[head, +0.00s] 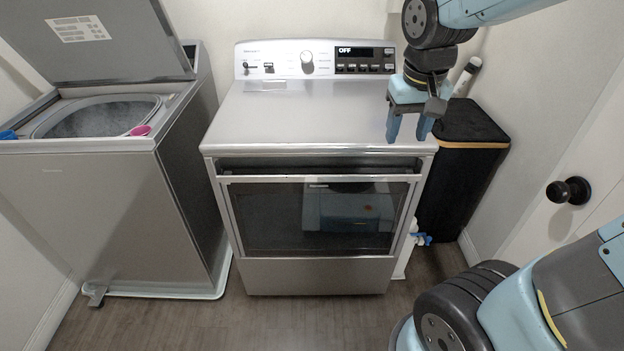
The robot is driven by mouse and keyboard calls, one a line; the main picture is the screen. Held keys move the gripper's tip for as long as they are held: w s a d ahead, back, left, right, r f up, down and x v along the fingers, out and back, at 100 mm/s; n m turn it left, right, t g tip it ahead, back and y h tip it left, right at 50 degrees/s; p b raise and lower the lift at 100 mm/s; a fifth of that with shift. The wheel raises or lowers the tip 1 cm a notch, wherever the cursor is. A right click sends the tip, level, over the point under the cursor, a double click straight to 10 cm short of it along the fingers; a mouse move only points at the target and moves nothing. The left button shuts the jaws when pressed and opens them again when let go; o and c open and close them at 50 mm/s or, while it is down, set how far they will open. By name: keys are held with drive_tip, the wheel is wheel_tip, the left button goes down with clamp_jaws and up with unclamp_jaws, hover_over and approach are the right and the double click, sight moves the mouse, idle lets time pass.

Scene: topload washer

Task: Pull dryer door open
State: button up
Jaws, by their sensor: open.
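The dryer (300,115) stands in the middle of the head view, with its control panel at the back reading OFF. Its door (318,215) is a dark glass pane in a silver frame on the front. The door looks shut, with a dark gap above its silver top edge (318,179). My gripper (408,138) hangs with fingers pointing down at the dryer's top right, near its front edge. Its fingers are apart and nothing shows between them. It is above and to the right of the door, and appears apart from it.
A topload washer (95,200) with its lid up stands to the left. A black bin (462,165) stands to the right of the dryer, with a bottle (466,77) behind. A white door with a black knob (568,190) is at the far right. Floor (300,320) is clear in front.

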drive_tip(key=w+a+f+n+g+h, duration=0.1)
drive_tip(key=w+a+f+h, duration=0.15)
drive_tip(key=f, duration=0.25)
drive_tip(key=w+a+f+g+h, duration=0.1)
drive_tip(key=w+a+f, duration=0.25)
drive_tip(key=f, duration=0.25)
drive_tip(key=n+t+h, duration=0.7)
drive_tip(key=t+h, duration=0.3)
drive_tip(key=t, duration=0.2)
approach(312, 180)
drive_tip(key=shift+y, duration=0.25)
drive_tip(key=x, duration=1)
drive_tip(key=shift+d+r, duration=0.1)
drive_tip(key=shift+r, duration=0.15)
drive_tip(key=shift+c, duration=0.2)
clamp_jaws()
